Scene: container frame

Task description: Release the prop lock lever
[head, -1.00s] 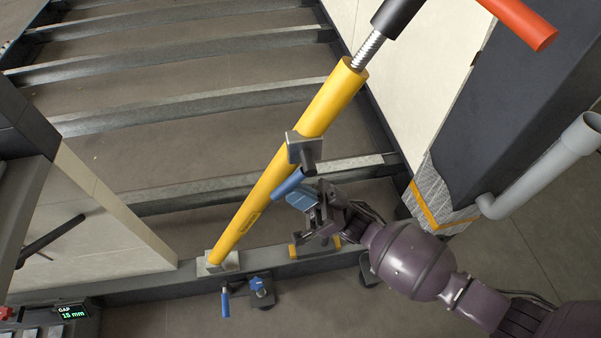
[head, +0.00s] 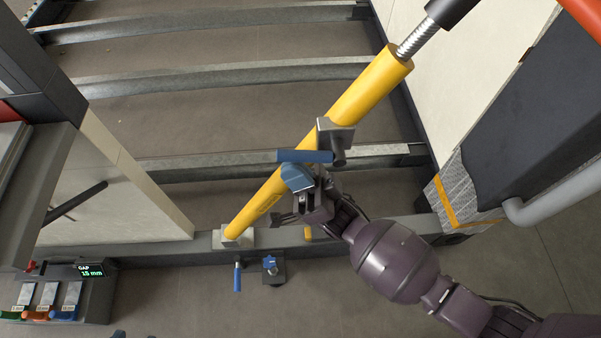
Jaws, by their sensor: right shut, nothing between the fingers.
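The yellow prop (head: 365,92) leans across the view, with a grey metal collar (head: 334,136) around it partway up. The prop lock lever (head: 303,156) has a blue handle that points left from the collar and crosses in front of the prop, level in the picture. My right gripper (head: 296,179) is shut and empty, its blue fingertips just below the handle. I cannot tell whether they touch it.
The prop's foot plate (head: 232,238) rests on the lower grey beam. Blue-handled clamps (head: 270,266) sit below it. A display (head: 91,271) reads GAP 15 mm. A padded dark post (head: 490,130) and a grey pipe (head: 560,200) stand at right.

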